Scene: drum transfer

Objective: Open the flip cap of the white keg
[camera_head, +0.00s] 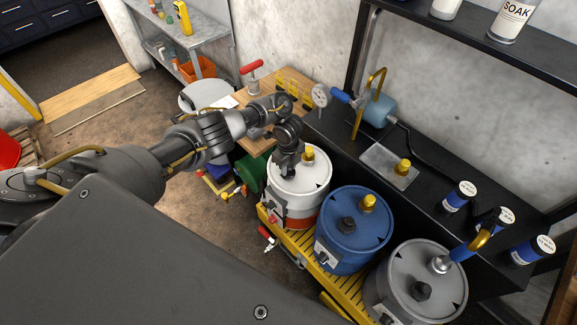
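The white keg (310,182) stands at the far end of the row, with a red-orange band low on its side. A yellow cap (308,153) stands on the right of its top; I cannot tell whether it is a flip cap. My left arm reaches in from the left, and my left gripper (286,168) points down over the keg's lid, left of the yellow cap. Its wrist hides part of the lid. The fingertips are too small and dark to tell open from shut, or whether they touch the lid. My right gripper is not in view.
A blue keg (345,246) and a grey keg (402,292) stand nearer in the row on a yellow rack (345,287). A black bench (418,200) with a blue pump (376,112) and several small cans runs along the right. A pressure gauge (320,95) is behind.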

